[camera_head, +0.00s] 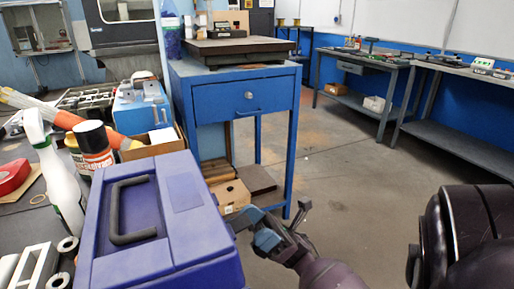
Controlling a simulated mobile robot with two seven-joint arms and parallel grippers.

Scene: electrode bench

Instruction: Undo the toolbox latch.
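The toolbox (185,198) is blue-purple with a dark grey handle (125,238) folded on its lid. It stands on the bench at the lower left, and its lid looks closed. My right gripper (258,228) comes in from the lower right, with its grey-blue finger parts close against the toolbox's right side. The latch cannot be made out clearly; the gripper and the angle hide that side. Whether the fingers touch the toolbox or hold anything cannot be told. My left gripper is not in view.
A blue table (222,103) stands beyond. Open floor (345,185) lies to the right, with grey workbenches (455,150) along the far wall.

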